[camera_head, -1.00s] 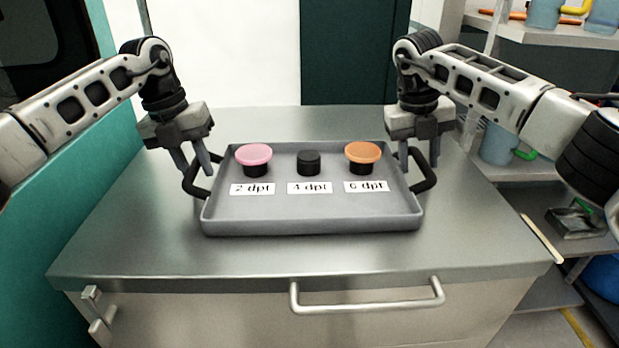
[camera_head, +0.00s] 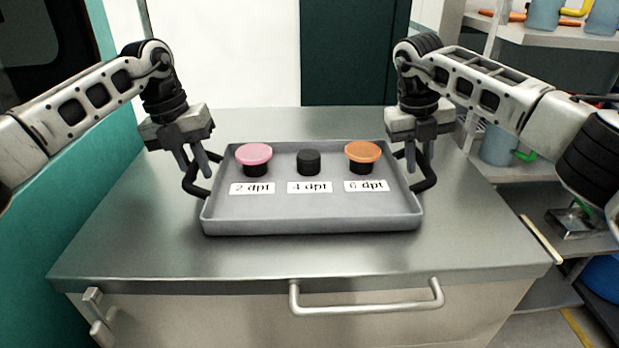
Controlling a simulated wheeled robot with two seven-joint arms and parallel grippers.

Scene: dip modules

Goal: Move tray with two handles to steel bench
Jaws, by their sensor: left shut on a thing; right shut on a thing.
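The grey tray (camera_head: 310,215) with two black handles is over the steel bench (camera_head: 130,245), level; I cannot tell whether its underside touches the top. A pink-topped module (camera_head: 253,156), a plain black one (camera_head: 308,162) and an orange-topped one (camera_head: 362,155) stand in it behind labels "2 dpt", "4 dpt" and "6 dpt". My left gripper (camera_head: 196,172) is shut on the left handle (camera_head: 194,187). My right gripper (camera_head: 413,166) is shut on the right handle (camera_head: 427,178). The fingers partly hide both handles.
The bench top is bare in front of and beside the tray. A drawer handle (camera_head: 366,307) juts from the bench front. Shelves (camera_head: 560,36) with blue containers stand at the right. A teal panel (camera_head: 60,220) borders the bench at the left.

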